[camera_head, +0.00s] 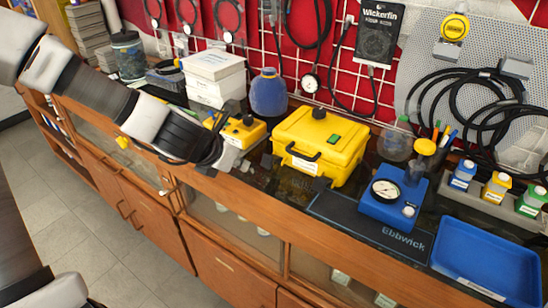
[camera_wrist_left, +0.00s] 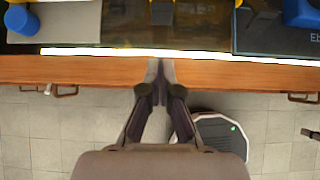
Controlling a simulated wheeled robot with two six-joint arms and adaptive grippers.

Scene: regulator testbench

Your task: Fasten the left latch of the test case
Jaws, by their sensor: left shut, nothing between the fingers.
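The yellow test case (camera_head: 331,133) stands on the dark bench top with its lid down. A black handle (camera_head: 302,153) and a white label are on its front; its latches are too small to make out. My left gripper (camera_head: 241,167) is in front of the bench top, to the left of the case and apart from it. In the left wrist view its fingertips (camera_wrist_left: 161,66) are together and empty, over the wooden front edge. My right gripper is out of view.
A smaller yellow box (camera_head: 243,132) and a blue jar (camera_head: 269,95) stand left of the case. A blue gauge unit (camera_head: 391,197) on a dark mat (camera_head: 345,214) and a blue tray (camera_head: 486,262) lie to the right.

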